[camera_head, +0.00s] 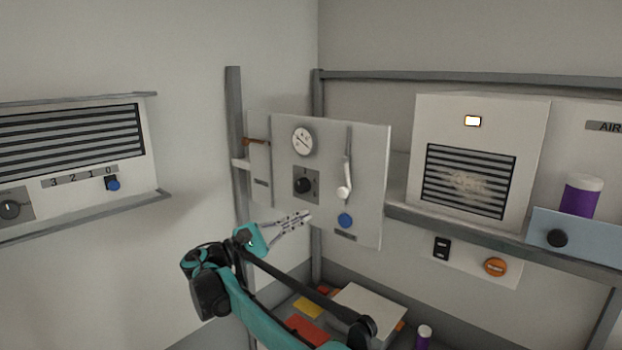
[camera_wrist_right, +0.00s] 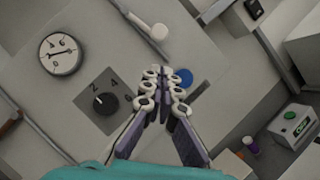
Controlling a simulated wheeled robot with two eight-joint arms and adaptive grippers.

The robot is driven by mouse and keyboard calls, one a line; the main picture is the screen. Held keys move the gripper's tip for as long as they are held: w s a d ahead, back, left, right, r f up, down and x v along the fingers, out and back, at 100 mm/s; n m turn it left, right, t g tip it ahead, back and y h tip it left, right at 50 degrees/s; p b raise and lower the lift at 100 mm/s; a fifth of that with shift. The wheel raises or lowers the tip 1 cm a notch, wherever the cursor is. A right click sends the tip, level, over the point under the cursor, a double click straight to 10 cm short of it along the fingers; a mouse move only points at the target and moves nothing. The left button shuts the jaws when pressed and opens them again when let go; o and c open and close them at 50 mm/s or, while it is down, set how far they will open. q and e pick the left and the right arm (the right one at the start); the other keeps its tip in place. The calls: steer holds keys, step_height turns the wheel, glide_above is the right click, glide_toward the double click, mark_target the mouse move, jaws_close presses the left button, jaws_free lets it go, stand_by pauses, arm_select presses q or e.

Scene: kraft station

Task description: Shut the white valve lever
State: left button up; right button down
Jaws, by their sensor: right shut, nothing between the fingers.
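The white valve lever (camera_head: 344,180) is on the light grey panel (camera_head: 369,215), right of the gauge and knob. It hangs down from a dark vertical strip, its round white end at the bottom. In the right wrist view the lever (camera_wrist_right: 157,31) is at the top, beyond the fingertips and apart from them. My right gripper (camera_head: 306,216) is in front of the panel, lower left of the lever. In the right wrist view its fingers (camera_wrist_right: 163,72) are together with nothing between them. My left gripper is out of view.
The panel also carries a round gauge (camera_head: 302,141), a black knob (camera_head: 302,186) and a blue button (camera_head: 345,220) just below the lever. A vented unit (camera_head: 469,182) stands to the right. A shelf below holds a white box (camera_head: 369,307) and coloured pieces.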

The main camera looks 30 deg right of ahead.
steer(key=shift+a+r, duration=0.25)
steer(key=shift+r, duration=0.05)
steer(key=shift+p+x, duration=1.45)
steer(key=shift+x, duration=3.6)
